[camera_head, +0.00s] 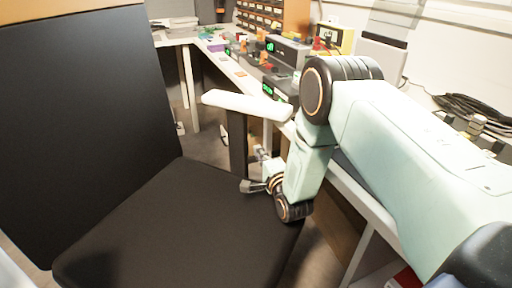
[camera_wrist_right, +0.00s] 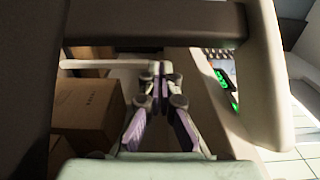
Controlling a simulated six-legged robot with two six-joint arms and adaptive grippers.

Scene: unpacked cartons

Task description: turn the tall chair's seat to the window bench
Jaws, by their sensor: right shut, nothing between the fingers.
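The chair has a dark backrest (camera_head: 85,100) at the left of the head view and a dark seat (camera_head: 180,225) across the lower middle. A pale armrest (camera_head: 247,104) on a dark post (camera_head: 237,145) rises at the seat's far right side. My right gripper (camera_head: 252,186) is low by the seat's right edge, near the foot of that post. In the right wrist view, its fingers (camera_wrist_right: 160,72) are together with nothing between them. I cannot tell whether they touch the chair. My left gripper is not in view.
A long white bench (camera_head: 235,72) runs along the right wall, carrying instruments with green displays (camera_head: 287,50) and small coloured parts. My right arm passes over its near part. A cardboard carton (camera_wrist_right: 90,112) shows in the wrist view. Black cables (camera_head: 470,106) lie coiled at the right.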

